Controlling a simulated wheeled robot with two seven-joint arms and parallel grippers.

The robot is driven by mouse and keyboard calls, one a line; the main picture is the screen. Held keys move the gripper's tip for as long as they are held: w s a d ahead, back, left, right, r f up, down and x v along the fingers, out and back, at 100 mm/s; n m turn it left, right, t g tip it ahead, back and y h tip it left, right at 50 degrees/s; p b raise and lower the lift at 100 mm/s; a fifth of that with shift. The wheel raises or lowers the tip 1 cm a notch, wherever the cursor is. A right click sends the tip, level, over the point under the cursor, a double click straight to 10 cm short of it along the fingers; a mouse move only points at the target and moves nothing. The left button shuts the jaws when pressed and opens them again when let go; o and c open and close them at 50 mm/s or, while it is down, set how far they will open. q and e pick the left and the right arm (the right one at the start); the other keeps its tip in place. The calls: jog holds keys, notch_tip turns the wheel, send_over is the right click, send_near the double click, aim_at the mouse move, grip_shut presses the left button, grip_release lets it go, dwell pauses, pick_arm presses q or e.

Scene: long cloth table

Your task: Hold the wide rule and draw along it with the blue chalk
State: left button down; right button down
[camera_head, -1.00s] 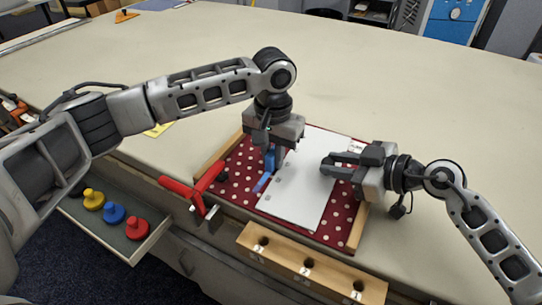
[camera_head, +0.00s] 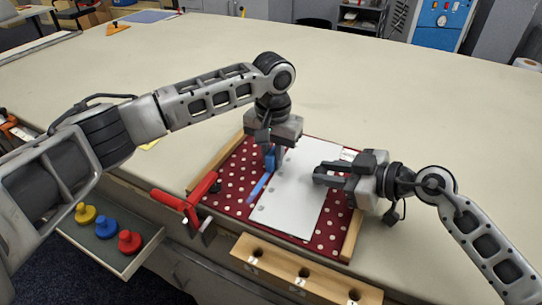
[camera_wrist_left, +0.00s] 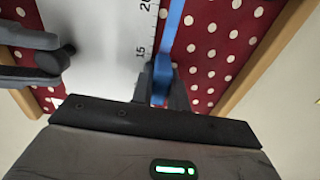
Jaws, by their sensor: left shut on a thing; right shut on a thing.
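The wide white rule (camera_head: 292,205) lies on a red cloth with white dots (camera_head: 234,176). My left gripper (camera_head: 270,168) is shut on the blue chalk (camera_head: 270,159) and points down beside the rule's left edge. A blue streak (camera_head: 258,189) runs from the chalk along that edge toward the near side. In the left wrist view the streak (camera_wrist_left: 174,25) lies beside the rule's scale (camera_wrist_left: 115,40), marked 15 and 20. My right gripper (camera_head: 320,174) reaches over the rule from the right, shut on it; its exact grip is partly hidden.
Wooden strips (camera_head: 216,165) border the cloth left and right. A red clamp (camera_head: 187,206) stands at the table's near edge, left of a wooden block with holes (camera_head: 300,270).

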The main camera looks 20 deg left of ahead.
pick_arm(q)
jog(key=shift+w, duration=0.15)
jog(key=shift+w+d, duration=0.2)
jog(key=shift+w, duration=0.65)
jog(key=shift+w, duration=0.1)
jog(key=shift+w+d, duration=0.1)
jog(key=shift+w, duration=0.8)
jog(key=shift+w, duration=0.1)
jog(key=shift+w+d, duration=0.2)
jog(key=shift+w, duration=0.65)
jog(key=shift+s+a+f, duration=0.1)
jog(key=shift+s+a, duration=0.1)
jog(key=shift+s, duration=0.8)
jog(key=shift+s, duration=0.1)
